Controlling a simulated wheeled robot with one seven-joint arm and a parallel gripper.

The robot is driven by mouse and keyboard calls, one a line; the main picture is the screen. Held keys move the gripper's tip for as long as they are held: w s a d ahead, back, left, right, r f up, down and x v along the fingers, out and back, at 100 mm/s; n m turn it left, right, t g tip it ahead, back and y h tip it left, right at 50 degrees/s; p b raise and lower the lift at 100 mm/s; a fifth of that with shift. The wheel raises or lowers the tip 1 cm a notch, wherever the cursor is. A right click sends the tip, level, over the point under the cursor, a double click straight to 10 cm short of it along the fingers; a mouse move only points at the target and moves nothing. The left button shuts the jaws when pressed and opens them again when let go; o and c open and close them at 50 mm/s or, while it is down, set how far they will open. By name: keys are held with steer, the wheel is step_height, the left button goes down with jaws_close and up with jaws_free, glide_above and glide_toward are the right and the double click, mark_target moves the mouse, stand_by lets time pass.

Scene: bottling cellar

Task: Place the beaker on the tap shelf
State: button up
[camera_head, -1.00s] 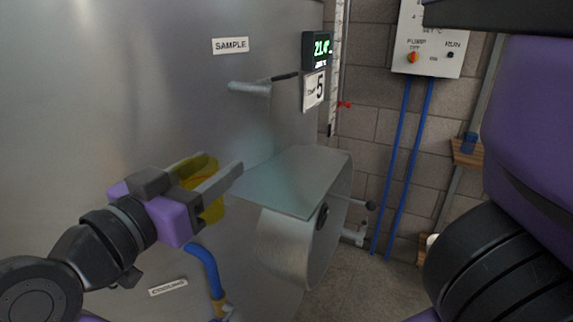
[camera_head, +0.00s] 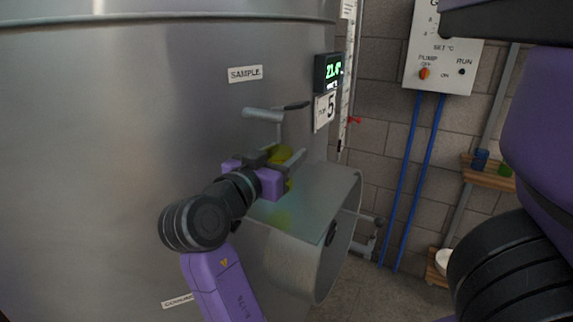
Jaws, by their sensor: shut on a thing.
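A yellow beaker (camera_head: 281,154) is in my gripper (camera_head: 288,163), whose jaws are shut on it. The gripper body and fingers hide much of the beaker. The tap shelf (camera_head: 325,192) is a flat, shiny metal surface under the sample tap (camera_head: 264,115). My gripper and the beaker are over the shelf's back left part, below the tap. A yellow reflection shows on the shelf beneath my gripper. The beaker seems held above the surface, but its base is hidden and I cannot tell the gap.
The steel tank (camera_head: 120,150) stands close behind and left of my arm. A round hatch (camera_head: 305,262) is under the shelf. A temperature display (camera_head: 327,71) and a number 5 sign (camera_head: 325,109) are above. The shelf's right part is bare.

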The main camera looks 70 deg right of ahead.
steer(key=f, duration=0.2)
steer(key=shift+s+d+f+p, duration=0.15)
steer(key=shift+d+f+p, duration=0.15)
steer(key=shift+d+f, duration=0.1)
steer(key=shift+f, duration=0.35)
steer(key=shift+f, duration=0.1)
steer(key=shift+f, duration=0.15)
steer(key=o, duration=1.4)
steer(key=shift+c, duration=0.2)
steer(key=shift+r, duration=0.2)
